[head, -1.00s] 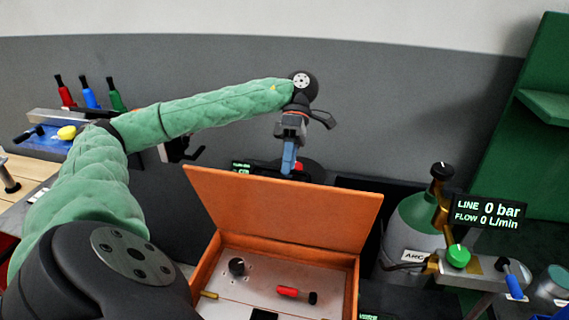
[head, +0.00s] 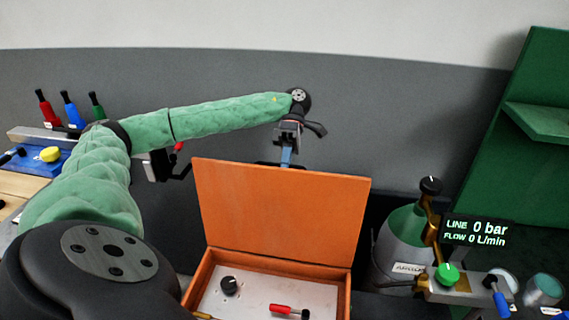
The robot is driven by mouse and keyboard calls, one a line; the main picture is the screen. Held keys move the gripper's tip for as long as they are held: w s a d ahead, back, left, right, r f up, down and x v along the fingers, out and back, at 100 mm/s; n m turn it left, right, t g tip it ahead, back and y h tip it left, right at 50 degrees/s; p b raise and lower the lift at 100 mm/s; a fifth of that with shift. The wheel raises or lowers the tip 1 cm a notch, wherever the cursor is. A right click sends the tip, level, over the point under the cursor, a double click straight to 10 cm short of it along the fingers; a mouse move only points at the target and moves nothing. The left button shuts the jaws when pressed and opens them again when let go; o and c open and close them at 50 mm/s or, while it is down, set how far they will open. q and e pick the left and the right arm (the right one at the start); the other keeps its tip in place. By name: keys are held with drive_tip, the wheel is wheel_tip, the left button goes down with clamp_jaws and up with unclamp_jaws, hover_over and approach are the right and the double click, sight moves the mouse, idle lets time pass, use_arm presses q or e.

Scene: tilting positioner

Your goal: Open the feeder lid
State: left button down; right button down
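The orange feeder lid (head: 280,212) stands raised at the back of the orange feeder box (head: 198,283), its broad inner face toward me. The box is open at the front and shows a light panel inside. My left gripper (head: 287,158) hangs at the far side of the lid's top edge, pointing down. Its blue fingers are mostly hidden behind the lid, so I cannot tell if they are open or shut, or touching it. My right gripper is out of view.
Inside the box are a black knob (head: 229,285) and a red-handled part (head: 287,310). A gas cylinder (head: 402,236) with a regulator and display (head: 484,232) stands at the right. Red, blue and green-handled tools stand at the far left.

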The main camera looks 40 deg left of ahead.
use_arm(q)
drive_tip(key=shift+a+f, duration=0.1)
drive_tip(key=shift+f, duration=0.25)
drive_tip(key=c, duration=1.6)
unclamp_jaws()
drive_tip(key=shift+w, duration=0.2)
drive_tip(key=shift+o, duration=0.5)
drive_tip(key=shift+w+a+f, duration=0.2)
drive_tip(key=shift+w+a, duration=0.05)
drive_tip(key=shift+w, duration=0.05)
drive_tip(key=shift+r, duration=0.25)
